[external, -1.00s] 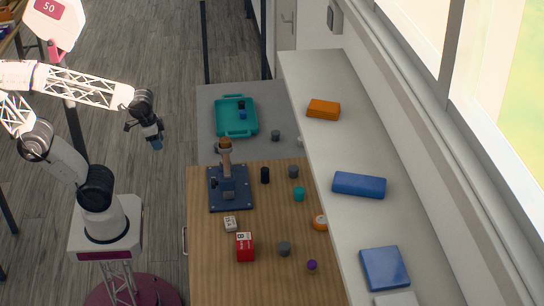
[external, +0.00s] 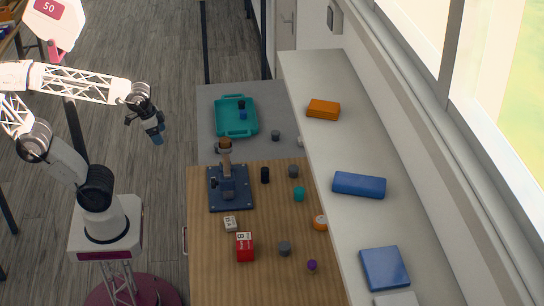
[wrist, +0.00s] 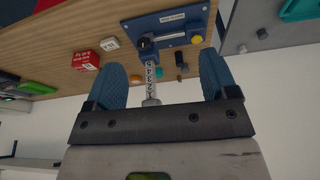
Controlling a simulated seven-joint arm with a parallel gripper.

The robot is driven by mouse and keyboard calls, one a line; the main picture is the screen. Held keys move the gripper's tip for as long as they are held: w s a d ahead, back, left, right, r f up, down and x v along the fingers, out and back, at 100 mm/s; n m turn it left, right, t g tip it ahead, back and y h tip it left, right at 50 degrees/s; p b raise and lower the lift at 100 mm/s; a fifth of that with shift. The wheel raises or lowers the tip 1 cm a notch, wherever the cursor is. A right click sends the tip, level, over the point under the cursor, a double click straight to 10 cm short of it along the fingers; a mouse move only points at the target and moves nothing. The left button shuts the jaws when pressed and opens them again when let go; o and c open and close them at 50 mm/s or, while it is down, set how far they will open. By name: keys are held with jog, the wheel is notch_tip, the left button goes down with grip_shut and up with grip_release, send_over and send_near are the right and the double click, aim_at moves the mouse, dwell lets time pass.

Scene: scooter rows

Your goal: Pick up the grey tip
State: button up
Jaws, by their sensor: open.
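Several small grey cylinders could be the grey tip; I cannot tell which. On the wooden table, one grey cylinder (external: 284,248) is near the front and another (external: 293,171) is right of the blue base. A third grey cylinder (external: 275,135) is on the grey surface behind. My gripper (external: 157,138) is in the air left of the table, well apart from all of these. In the wrist view its blue fingers (wrist: 163,80) are spread, with nothing held between them.
A blue base (external: 243,201) with an upright post stands on the wooden table (external: 208,270). A red box (external: 245,247), white cube (external: 230,224), teal cylinder (external: 299,194) and black cylinder (external: 265,175) are nearby. A teal tray (external: 236,133) lies behind; a white ledge (external: 345,150) bounds the right.

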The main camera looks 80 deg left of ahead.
notch_tip(320, 180, up, 4)
jog(key=w+m, duration=0.1)
jog(key=w, duration=0.2)
jog(key=m+g, duration=0.4)
jog(key=m, duration=1.3)
send_over(293, 168)
jog(key=f, duration=2)
jog(key=shift+s+a+f, duration=0.1)
jog(key=shift+s+f, duration=0.2)
jog(key=shift+w+f, duration=0.35)
jog(key=shift+f, duration=0.15)
jog(key=shift+f, duration=1.3)
